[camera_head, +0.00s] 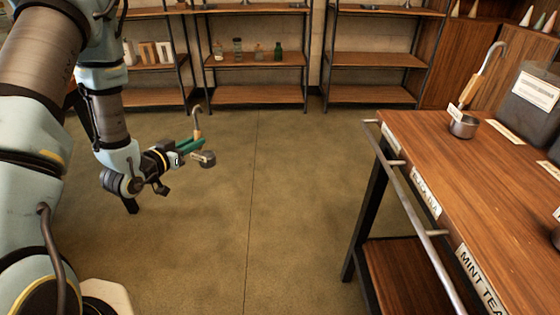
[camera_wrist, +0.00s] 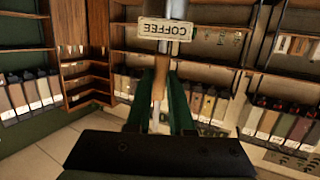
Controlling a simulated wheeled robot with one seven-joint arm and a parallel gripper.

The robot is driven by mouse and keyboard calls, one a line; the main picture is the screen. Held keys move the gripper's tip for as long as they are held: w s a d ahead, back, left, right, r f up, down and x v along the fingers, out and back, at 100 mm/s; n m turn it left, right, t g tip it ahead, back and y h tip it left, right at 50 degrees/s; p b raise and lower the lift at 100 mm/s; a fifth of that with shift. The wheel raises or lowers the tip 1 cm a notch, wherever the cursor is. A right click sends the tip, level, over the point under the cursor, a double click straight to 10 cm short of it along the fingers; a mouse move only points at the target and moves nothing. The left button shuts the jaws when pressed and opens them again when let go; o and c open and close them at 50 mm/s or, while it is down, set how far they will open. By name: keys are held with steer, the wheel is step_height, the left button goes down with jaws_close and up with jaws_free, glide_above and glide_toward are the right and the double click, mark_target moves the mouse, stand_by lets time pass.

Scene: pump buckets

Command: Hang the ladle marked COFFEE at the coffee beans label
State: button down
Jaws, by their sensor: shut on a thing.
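The ladle marked COFFEE (camera_head: 207,158) is in my gripper (camera_head: 190,146), held up over open floor left of the table. Its hook end points up and its metal cup hangs below the fingers. Labels sit on that edge: one reads MINT TEA (camera_head: 482,283), another (camera_head: 425,193) is only partly readable. I cannot make out a coffee beans label.
A second ladle (camera_head: 464,122) stands on the table near its far corner, beside a dark container (camera_head: 530,105) with a white label. Shelves (camera_head: 257,75) with small bottles line the back wall. The floor between my arm and the table is clear.

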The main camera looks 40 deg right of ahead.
steer(key=s+d+r+m+g+b, duration=0.1)
steer(key=s+d+m+g, duration=0.3)
steer(key=s+g, duration=0.3)
steer(key=s+d+r+m+g+b, duration=0.1)
steer(key=s+d+m+g, duration=0.35)
steer(key=s, duration=0.45)
steer(key=s+d+r+m+g+b, duration=0.1)
steer(key=s+d+m+g, duration=0.4)
steer(key=s, duration=0.3)
steer(key=b+x, duration=0.4)
steer(key=x, duration=1.2)
steer(key=shift+s+a+y, duration=0.25)
steer(key=shift+s+y, duration=0.1)
steer(key=shift+y, duration=0.05)
steer(key=shift+n, duration=0.25)
steer(key=c, duration=0.7)
jaws_free()
steer(key=v, duration=1.1)
steer(key=shift+p, duration=0.3)
